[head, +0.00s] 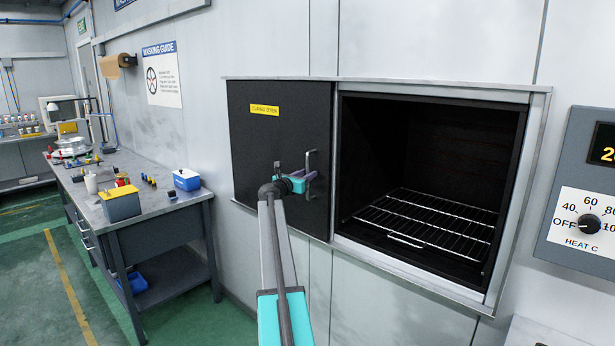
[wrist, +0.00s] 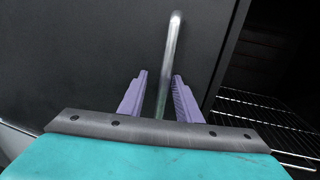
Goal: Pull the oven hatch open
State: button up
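The oven hatch (head: 262,150) is a black panel with a yellow label and an upright metal handle (head: 313,160). It stands to the left of the oven opening (head: 435,145), which is uncovered and shows a dark interior. My gripper (head: 308,178) is at the handle's lower part. In the wrist view, the purple fingers of my gripper (wrist: 160,95) are apart, one on each side of the handle (wrist: 170,60). A gap shows between the left finger and the bar; the bar is close to the right finger, and I cannot tell if they touch.
A wire rack (head: 425,222) lies inside the oven. A heat control panel (head: 585,190) is on the wall at the right. A workbench (head: 150,208) with small items stands at the left. The green floor (head: 55,275) there is largely clear.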

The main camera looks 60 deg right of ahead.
jog(key=a+b, duration=0.3)
jog(key=a, duration=1.1)
jog(key=shift+s, duration=0.2)
jog(key=shift+d, duration=0.1)
dwell(0.4)
